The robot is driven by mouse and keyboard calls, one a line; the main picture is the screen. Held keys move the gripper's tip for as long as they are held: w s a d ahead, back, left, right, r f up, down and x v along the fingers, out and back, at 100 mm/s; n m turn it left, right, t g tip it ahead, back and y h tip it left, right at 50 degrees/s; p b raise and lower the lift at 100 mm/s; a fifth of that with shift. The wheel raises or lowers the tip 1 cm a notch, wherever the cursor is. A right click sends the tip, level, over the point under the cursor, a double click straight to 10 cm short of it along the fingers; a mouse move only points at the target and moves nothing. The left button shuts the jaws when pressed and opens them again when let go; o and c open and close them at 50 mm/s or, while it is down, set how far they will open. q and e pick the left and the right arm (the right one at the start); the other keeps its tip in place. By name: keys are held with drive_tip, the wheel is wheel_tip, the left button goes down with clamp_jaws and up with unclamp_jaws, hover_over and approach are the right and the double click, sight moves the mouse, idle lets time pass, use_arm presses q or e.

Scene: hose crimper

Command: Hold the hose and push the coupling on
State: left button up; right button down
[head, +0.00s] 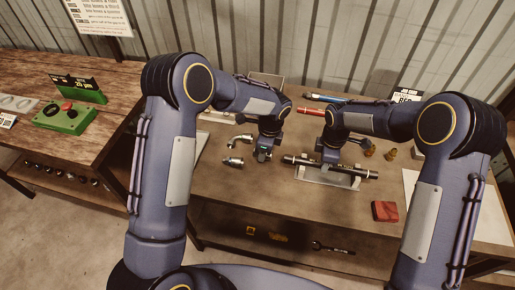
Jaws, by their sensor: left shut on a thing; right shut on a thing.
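A dark hose (355,171) lies across a light-coloured cradle (325,177) on the middle bench, running left to right. My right gripper (329,162) comes down on the hose from above and is shut on it. My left gripper (263,156) is left of the hose's left end, shut on a small metallic piece that looks like a coupling; the fingers hide most of it. A gap shows between this piece and the hose end. Two silver fittings, one angled (240,139) and one straighter (233,161), lie on the bench left of my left gripper.
A red block (385,211) sits at the bench's front right. Brass fittings (391,154) stand right of my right gripper. A blue tool (325,98) lies at the back. A green box with a red button (65,118) is on the left bench. The bench front centre is clear.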

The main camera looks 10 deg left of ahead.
sight(286, 156)
use_arm(q)
drive_tip(key=shift+d, duration=1.45)
drive_tip(key=shift+d, duration=0.9)
idle(0.3)
drive_tip(key=shift+d, duration=0.25)
drive_tip(key=shift+d, duration=0.85)
use_arm(e)
drive_tip(key=shift+a, duration=0.15)
use_arm(q)
drive_tip(key=shift+d, duration=0.3)
drive_tip(key=o, duration=1)
drive_tip(key=shift+o, duration=0.6)
drive_tip(key=shift+a, duration=0.2)
drive_tip(key=shift+r, duration=0.1)
